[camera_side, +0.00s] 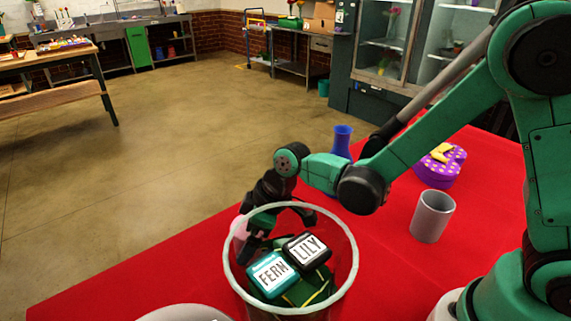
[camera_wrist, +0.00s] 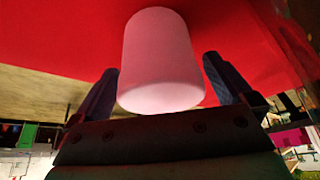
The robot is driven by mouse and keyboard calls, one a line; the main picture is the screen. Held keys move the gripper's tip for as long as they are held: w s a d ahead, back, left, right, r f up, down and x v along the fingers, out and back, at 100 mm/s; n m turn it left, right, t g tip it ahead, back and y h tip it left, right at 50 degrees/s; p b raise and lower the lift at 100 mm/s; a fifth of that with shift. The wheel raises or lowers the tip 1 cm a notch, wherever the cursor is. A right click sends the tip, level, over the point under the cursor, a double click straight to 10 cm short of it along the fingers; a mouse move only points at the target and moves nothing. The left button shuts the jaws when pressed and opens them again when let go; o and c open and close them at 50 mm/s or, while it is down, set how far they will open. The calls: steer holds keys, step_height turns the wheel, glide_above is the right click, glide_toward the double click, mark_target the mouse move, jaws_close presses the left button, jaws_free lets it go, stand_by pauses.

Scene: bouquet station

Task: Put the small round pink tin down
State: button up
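The small round pink tin (camera_wrist: 162,55) fills the middle of the wrist view, against the red cloth. My gripper (camera_wrist: 162,70) has one dark finger on each side of it, and a narrow gap shows between the tin and each finger. The fingers look open around the tin. In the side view a little of the pink tin (camera_side: 238,230) shows left of my gripper (camera_side: 277,230), behind the rim of a clear round container. The tin's foot is hidden there, and I cannot tell exactly how it meets the cloth.
The clear container (camera_side: 351,270) stands in front, holding a FERN tin (camera_side: 271,274) and a LILY tin (camera_side: 308,250). A grey cup (camera_side: 432,216), a purple dotted box (camera_side: 440,169) and a blue vase (camera_side: 342,140) stand to the right. The red table (camera_side: 150,262) is clear at left.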

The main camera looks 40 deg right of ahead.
steer(key=v, duration=0.6)
steer(key=shift+w+a+r, duration=0.1)
step_height(320, 180, up, 6)
steer(key=shift+f, duration=0.15)
steer(key=shift+r, duration=0.2)
steer(key=s+d+m+t+h, duration=0.1)
steer(key=s+d+m+t, duration=0.1)
steer(key=d, duration=0.4)
steer(key=s+d+m+t+h, duration=0.1)
steer(key=s+d+m+h, duration=0.1)
steer(key=s+d+m, duration=0.2)
steer(key=d+m, duration=0.2)
steer(key=m, duration=0.1)
steer(key=shift+s+f+t, duration=0.3)
steer(key=shift+s+t, duration=0.1)
